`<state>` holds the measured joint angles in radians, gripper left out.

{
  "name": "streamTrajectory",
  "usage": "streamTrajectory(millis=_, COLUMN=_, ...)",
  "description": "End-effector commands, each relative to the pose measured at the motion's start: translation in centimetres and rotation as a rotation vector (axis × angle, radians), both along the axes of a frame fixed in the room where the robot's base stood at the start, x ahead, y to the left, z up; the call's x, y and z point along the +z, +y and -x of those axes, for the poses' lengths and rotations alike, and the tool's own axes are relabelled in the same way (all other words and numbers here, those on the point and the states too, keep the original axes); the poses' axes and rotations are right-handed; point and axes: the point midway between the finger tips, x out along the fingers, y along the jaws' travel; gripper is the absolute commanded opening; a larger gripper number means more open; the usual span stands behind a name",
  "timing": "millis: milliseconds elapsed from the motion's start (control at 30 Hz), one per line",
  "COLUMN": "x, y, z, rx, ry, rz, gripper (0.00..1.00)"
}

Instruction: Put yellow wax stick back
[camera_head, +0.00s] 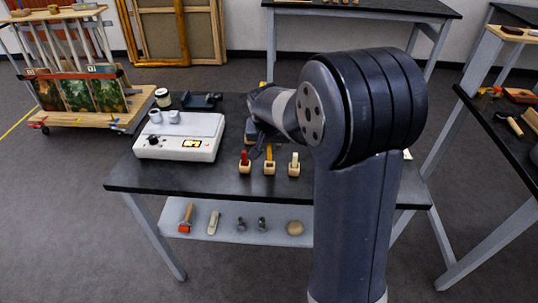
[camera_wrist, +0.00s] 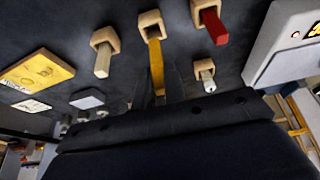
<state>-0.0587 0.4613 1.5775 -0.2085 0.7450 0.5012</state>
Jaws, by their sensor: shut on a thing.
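The yellow wax stick (camera_wrist: 157,68) is between the fingers of my gripper (camera_wrist: 157,88), which is shut on it. Its far end meets the opening of a small wooden holder (camera_wrist: 150,24); I cannot tell how deep it sits. In the head view the yellow stick (camera_head: 269,150) stands over the middle holder (camera_head: 269,168), with my gripper (camera_head: 264,145) just behind and above. A red stick (camera_wrist: 214,24) is in a holder on one side, and a pale stick (camera_wrist: 103,60) is in a holder on the other. The fingertips are partly hidden and dark.
A white device (camera_head: 180,136) stands on the left of the black table (camera_head: 130,182). Another small holder with a whitish stick (camera_wrist: 207,82) is close beside my gripper. A yellow labelled block (camera_wrist: 38,72) lies farther off. The lower shelf (camera_head: 275,236) holds several tools.

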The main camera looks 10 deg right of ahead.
Motion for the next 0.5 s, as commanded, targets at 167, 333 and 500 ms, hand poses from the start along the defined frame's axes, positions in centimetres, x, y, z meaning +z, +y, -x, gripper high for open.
streamTrajectory(millis=167, x=-2.0, y=0.0, z=0.1, rx=0.0, ry=0.004, rz=0.001, gripper=0.0)
streamTrajectory(millis=333, x=-4.1, y=0.0, z=0.1, rx=0.0, ry=0.003, rz=0.0, gripper=0.0)
streamTrajectory(millis=500, x=-4.3, y=0.0, z=0.0, rx=0.0, ry=-0.001, rz=0.0, gripper=0.0)
